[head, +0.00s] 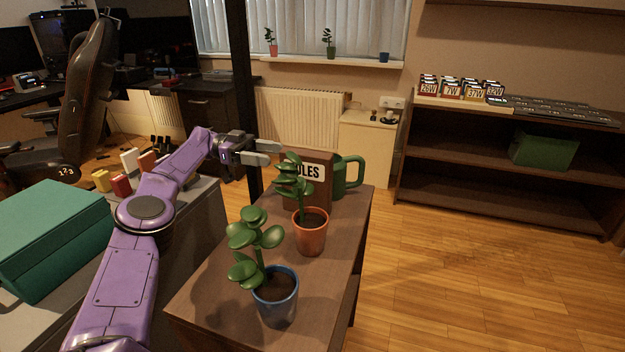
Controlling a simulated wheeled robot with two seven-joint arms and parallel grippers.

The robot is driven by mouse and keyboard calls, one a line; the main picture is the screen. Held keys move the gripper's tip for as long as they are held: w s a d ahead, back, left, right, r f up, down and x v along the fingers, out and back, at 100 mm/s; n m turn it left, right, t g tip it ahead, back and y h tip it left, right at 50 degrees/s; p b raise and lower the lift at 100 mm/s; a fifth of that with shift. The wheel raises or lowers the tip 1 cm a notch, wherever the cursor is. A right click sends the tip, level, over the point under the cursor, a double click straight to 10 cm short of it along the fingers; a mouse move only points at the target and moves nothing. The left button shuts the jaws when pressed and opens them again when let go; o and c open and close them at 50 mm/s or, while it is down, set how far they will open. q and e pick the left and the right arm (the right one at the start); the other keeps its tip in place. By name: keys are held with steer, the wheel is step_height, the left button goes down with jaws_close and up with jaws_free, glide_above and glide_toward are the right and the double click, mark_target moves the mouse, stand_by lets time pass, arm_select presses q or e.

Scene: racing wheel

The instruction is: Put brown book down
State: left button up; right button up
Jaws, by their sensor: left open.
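The brown book (322,192), with a pale label whose visible letters read "LES", stands upright on the far part of the dark wooden table (225,300). The plant in the orange pot partly hides its front. My left gripper (273,152) is open, with its fingers at the book's upper left edge. Nothing shows between the fingers. I cannot tell whether they touch the book. My right gripper is not in view.
A plant in an orange pot (311,236) and one in a blue pot (275,301) stand on the table. A green mug (348,174) is beside the book. A teal box (50,235) is at left. A shelf (480,190) stands at right beyond open floor.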

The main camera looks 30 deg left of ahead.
mark_target(303, 151)
arm_select(q)
steer(key=x, duration=0.4)
steer(key=shift+d+b, duration=0.3)
steer(key=shift+b, duration=0.1)
steer(key=d, duration=0.1)
steer(key=d+r, duration=0.1)
steer(key=d, duration=0.1)
steer(key=w+d, duration=0.1)
steer(key=shift+d+r, duration=0.25)
steer(key=shift+d, duration=0.4)
jaws_close()
